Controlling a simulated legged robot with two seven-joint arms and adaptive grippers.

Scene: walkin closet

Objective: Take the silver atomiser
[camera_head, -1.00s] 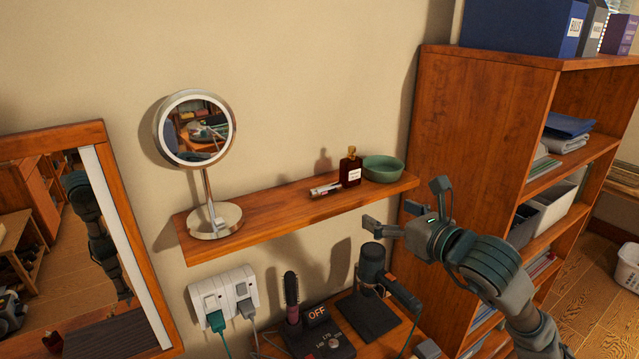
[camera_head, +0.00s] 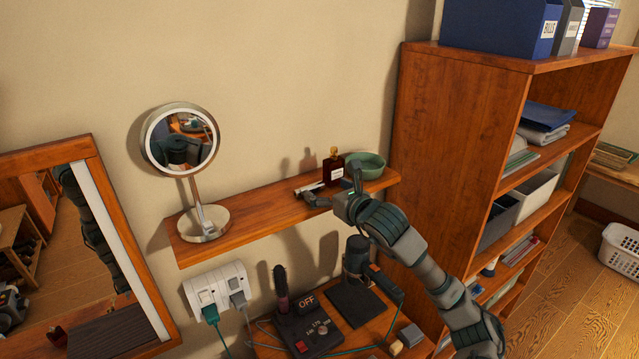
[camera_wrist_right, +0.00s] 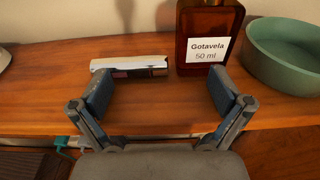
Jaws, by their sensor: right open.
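The silver atomiser (camera_wrist_right: 130,65) lies on its side on the wooden wall shelf (camera_head: 250,221). In the right wrist view it is a shiny cylinder just beyond my left-hand finger, with its right end close to the perfume bottle. In the head view the atomiser (camera_head: 310,187) is small and partly hidden by my gripper. My right gripper (camera_wrist_right: 157,93) is open and empty at the shelf's front, fingers pointing toward the wall. It also shows in the head view (camera_head: 335,190). The gap between its fingers faces the atomiser's right end and the bottle. My left gripper is not in view.
A dark red perfume bottle (camera_wrist_right: 208,35) labelled Gotavela stands right beside the atomiser. A green bowl (camera_wrist_right: 285,55) is to its right. A round mirror (camera_head: 182,140) stands at the shelf's left end.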

